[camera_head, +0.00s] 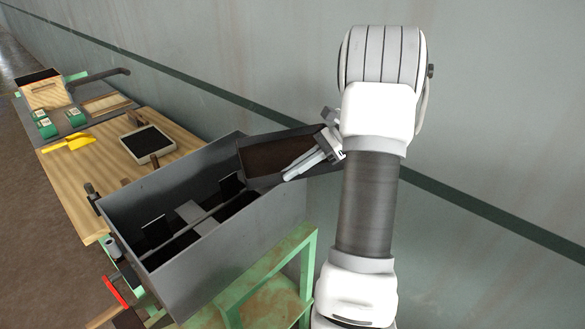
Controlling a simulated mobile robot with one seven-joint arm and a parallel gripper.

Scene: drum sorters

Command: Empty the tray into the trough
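A small pale-rimmed tray (125,148) sits on the wooden bench top at the left, with a flat dark fill inside. A large grey metal box (215,270) stands nearer, with a shaft and dark paddles inside. A shallow grey trough-like part with a brown inside (268,158) joins its far right side; I cannot tell which of these is the trough. My gripper (288,176) is over this brown-lined part, far to the right of the tray, fingers pointing left and down. I see nothing held. The fingers are seen edge-on, so their opening is unclear.
A red-handled lever (116,290) sticks out at the front left of the metal box. A green stand (265,300) is under the box. A wall runs close behind.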

